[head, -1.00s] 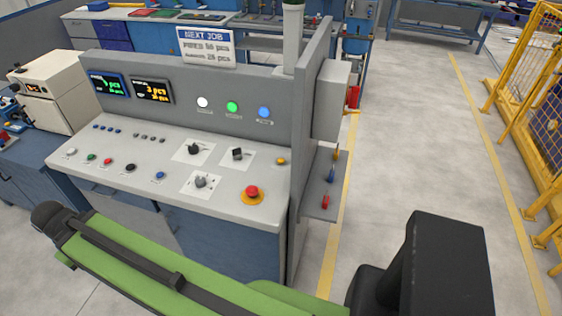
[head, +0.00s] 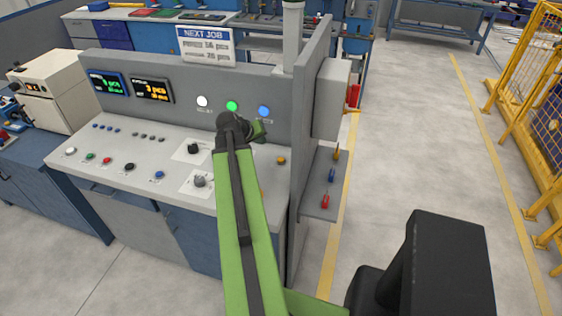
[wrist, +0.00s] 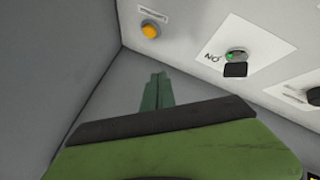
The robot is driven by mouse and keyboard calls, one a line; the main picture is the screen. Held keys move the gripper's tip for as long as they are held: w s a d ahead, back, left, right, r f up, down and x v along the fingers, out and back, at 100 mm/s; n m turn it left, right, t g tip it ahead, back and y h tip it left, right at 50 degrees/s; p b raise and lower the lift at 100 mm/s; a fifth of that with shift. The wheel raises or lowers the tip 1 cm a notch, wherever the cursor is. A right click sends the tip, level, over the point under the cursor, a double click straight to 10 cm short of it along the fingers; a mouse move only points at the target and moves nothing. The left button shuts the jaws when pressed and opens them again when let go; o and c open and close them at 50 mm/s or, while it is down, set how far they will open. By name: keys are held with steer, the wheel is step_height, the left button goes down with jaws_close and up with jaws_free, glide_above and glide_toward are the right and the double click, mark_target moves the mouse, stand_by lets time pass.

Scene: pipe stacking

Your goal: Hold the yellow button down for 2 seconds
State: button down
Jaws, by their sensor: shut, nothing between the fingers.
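The yellow button (head: 281,160) is small and round, on the right end of the console top, near the grey side panel. It also shows at the upper left of the wrist view (wrist: 150,30). My gripper (wrist: 158,76) is shut and empty. In the wrist view its closed green fingertips are apart from the button in the picture, with grey surface between. In the head view a green piece of the gripper (head: 258,131) shows left of and above the button, beyond the arm's dark wrist joint.
A tall grey side panel (head: 312,130) bounds the console on the right. A rotary switch (wrist: 236,56) on a white plate lies to the button's right in the wrist view. My arm hides most of the red emergency button's area. White, green and blue lights (head: 264,111) are on the upright panel.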

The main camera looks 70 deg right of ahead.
steer(key=r+g, duration=0.1)
glide_above(280, 161)
steer(key=shift+m+h, duration=0.3)
steer(key=shift+m, duration=0.1)
steer(key=shift+w+f, duration=0.1)
steer(key=shift+f, duration=0.05)
step_height(280, 161, down, 9)
steer(key=b, duration=0.9)
steer(key=shift+r, duration=0.2)
stand_by(0.8)
steer(key=shift+f+b, duration=0.35)
steer(key=shift+f, duration=0.05)
